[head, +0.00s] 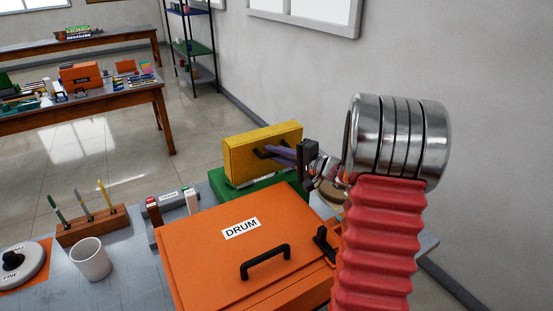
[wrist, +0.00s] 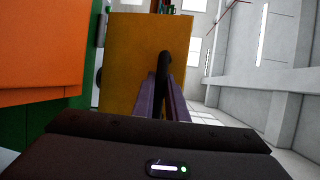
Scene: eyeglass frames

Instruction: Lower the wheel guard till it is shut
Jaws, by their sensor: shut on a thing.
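The wheel guard appears to be the yellow panel (head: 240,158), raised on a green base (head: 262,192) behind the orange drum box. A black handle (head: 262,153) is on its face. My gripper (head: 278,155), with purple fingers, reaches in from the right and is shut on this handle. In the wrist view the yellow guard (wrist: 135,60) fills the middle, and its black handle (wrist: 165,65) stands between the two purple fingers (wrist: 162,98). The guard's far side and any wheel are hidden.
The orange box marked DRUM (head: 205,255), with a black handle and latch, stands close in front. A white cup (head: 91,260), a wooden tool rack (head: 92,227) and a dial (head: 22,263) are at left. A wall (head: 480,150) is on the right.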

